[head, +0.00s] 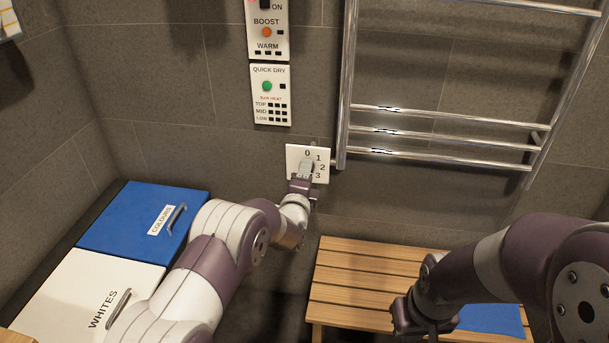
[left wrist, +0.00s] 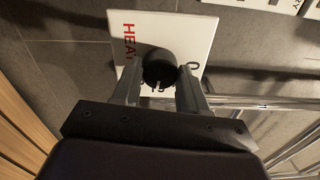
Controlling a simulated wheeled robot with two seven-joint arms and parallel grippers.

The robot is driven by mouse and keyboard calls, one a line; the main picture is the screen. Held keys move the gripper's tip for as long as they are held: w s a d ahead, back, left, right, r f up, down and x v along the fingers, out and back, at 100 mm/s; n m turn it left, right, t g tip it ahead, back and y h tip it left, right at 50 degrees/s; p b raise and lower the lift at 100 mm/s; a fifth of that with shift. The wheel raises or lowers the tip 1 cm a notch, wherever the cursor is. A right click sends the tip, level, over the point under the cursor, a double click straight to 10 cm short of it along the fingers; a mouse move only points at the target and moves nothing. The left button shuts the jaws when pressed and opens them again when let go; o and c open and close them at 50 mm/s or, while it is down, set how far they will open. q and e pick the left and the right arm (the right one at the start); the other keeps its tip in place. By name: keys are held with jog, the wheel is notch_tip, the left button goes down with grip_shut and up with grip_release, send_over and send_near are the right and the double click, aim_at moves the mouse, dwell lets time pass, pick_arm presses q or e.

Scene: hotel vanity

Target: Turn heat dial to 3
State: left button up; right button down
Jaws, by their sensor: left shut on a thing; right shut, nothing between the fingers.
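The plate (left wrist: 195,35) with red "HEAT" lettering also shows in the left wrist view. My left gripper (head: 304,172) is at the plate and shut on the black round dial (left wrist: 159,67), which sits between its two fingers in the left wrist view. My right gripper (head: 408,318) is shut and empty, low over the bench's right side.
A chrome towel rail (head: 440,141) is on the wall right of the plate. Control panels (head: 271,95) hang above it. A slatted wooden bench (head: 345,275) with a blue item (head: 490,320) stands below. Blue (head: 125,215) and white (head: 70,290) laundry lids are at the left.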

pick_arm(q)
jog(key=shift+m, duration=3.7)
jog(key=shift+f, duration=0.1)
jog(key=o, duration=1.1)
jog(key=shift+s, duration=0.1)
jog(key=s, duration=0.4)
jog(key=s+a+p, duration=0.1)
jog(key=s, duration=0.3)
jog(key=s+a+p, duration=0.1)
jog(key=s, duration=0.3)
jog(key=shift+s, duration=0.2)
